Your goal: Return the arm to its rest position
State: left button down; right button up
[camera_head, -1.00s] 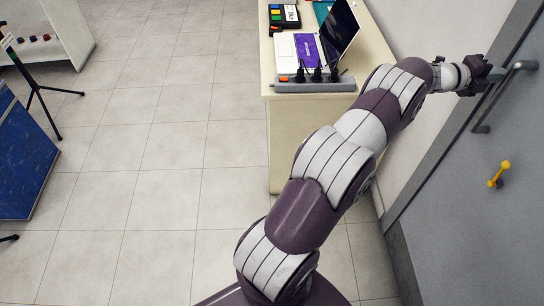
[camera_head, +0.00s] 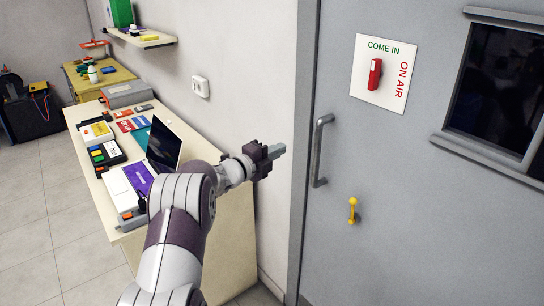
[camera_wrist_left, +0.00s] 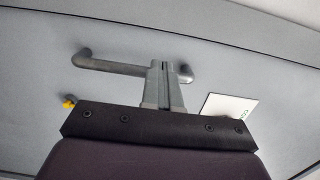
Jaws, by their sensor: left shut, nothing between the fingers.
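My left arm reaches forward in the head view. Its gripper (camera_head: 280,150) is shut and empty, its tips pointing toward the door. The grey door (camera_head: 420,220) has a vertical grey bar handle (camera_head: 318,150). In the head view the gripper is left of this handle, with a gap between them in the picture. In the left wrist view the shut fingers (camera_wrist_left: 164,68) overlap the handle (camera_wrist_left: 112,65) behind them. I cannot tell the exact distance. My right gripper is in neither view.
A cream desk (camera_head: 215,245) stands left of the arm, holding an open laptop (camera_head: 165,145) and several boxes. A yellow knob (camera_head: 353,210) and a sign with a red switch (camera_head: 375,74) are on the door.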

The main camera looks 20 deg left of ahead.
pick_arm(q)
jog(key=s+a+f+n+g+y+p, duration=0.1)
jog(key=s+a+f+n+g+y, duration=0.25)
jog(key=s+f+n, duration=0.35)
jog(key=s+a+f+n+g+y+p, duration=0.1)
jog(key=s+a+f+n+g+y, duration=0.3)
jog(key=n, duration=0.5)
jog(key=s+d+f+n+g+p, duration=0.1)
jog(key=s+d+n+g, duration=0.2)
jog(key=s+d, duration=0.5)
jog(key=s+d+f+n+g+p, duration=0.15)
jog(key=s+d+n+g, duration=0.25)
jog(key=s, duration=0.8)
jog(key=s+d+r+p, duration=0.2)
jog(key=s+d+r, duration=0.3)
jog(key=s+d, duration=0.2)
jog(key=shift+d+r+m+g+h+p, duration=0.2)
jog(key=shift+m+g+h+p, duration=0.15)
jog(key=shift+m, duration=0.05)
